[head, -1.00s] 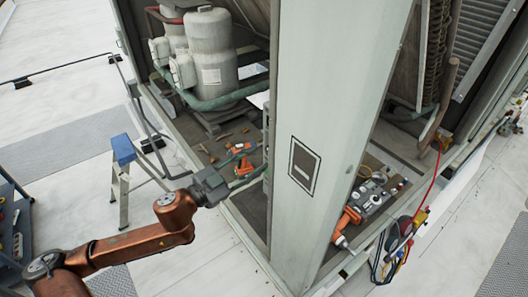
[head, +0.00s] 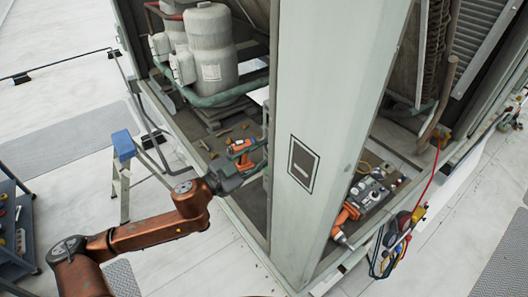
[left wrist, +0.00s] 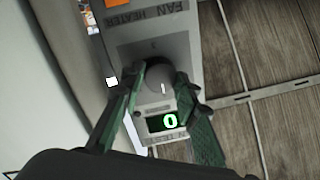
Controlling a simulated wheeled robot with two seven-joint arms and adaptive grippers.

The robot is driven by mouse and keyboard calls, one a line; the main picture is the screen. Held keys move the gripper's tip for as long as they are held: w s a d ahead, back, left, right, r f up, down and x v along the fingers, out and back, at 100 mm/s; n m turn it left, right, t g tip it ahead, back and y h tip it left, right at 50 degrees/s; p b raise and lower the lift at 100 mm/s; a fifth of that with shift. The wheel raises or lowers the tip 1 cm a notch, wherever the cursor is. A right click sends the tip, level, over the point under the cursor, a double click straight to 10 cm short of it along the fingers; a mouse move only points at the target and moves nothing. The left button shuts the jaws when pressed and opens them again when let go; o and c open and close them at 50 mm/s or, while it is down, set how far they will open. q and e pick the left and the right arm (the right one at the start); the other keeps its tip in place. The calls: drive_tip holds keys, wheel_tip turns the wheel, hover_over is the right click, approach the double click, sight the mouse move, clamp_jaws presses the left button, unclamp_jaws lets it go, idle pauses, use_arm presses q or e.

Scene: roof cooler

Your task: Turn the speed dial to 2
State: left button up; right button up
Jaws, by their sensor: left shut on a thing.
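The speed dial (left wrist: 157,82) is a round grey knob with a white mark, on a grey panel (left wrist: 190,50) lettered "FAN HEATER" in the left wrist view. A small dark display (left wrist: 167,121) beside it shows a green 0. My left gripper (left wrist: 162,90) has its two green fingers on opposite sides of the dial, shut on it. In the head view my left gripper (head: 255,171) reaches behind the pale corner post, which hides the dial and panel. My right gripper is not in view.
The wide pale post (head: 325,120) stands just right of my left gripper. An orange power tool (head: 241,152) lies on the unit's floor near the gripper. A blue-topped stepladder (head: 124,146) stands left. More tools (head: 350,215) lie right of the post.

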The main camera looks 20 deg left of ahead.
use_arm(q)
drive_tip(key=shift+c, duration=1.3)
drive_tip(key=shift+m, duration=0.3)
drive_tip(key=shift+w+a+f+m+g+h+b, duration=0.1)
drive_tip(key=shift+m+h+b, duration=0.6)
drive_tip(key=shift+m, duration=3.35)
drive_tip(key=shift+a+f+m+g+h+b, duration=0.1)
drive_tip(key=shift+m+b, duration=1.3)
drive_tip(key=shift+m, duration=2.7)
drive_tip(key=shift+w+f+m+g+h+b, duration=0.2)
drive_tip(key=shift+m+b, duration=0.85)
drive_tip(key=shift+m, duration=3)
drive_tip(key=shift+s+r, duration=0.15)
drive_tip(key=o, duration=0.8)
drive_tip(key=shift+o, duration=0.4)
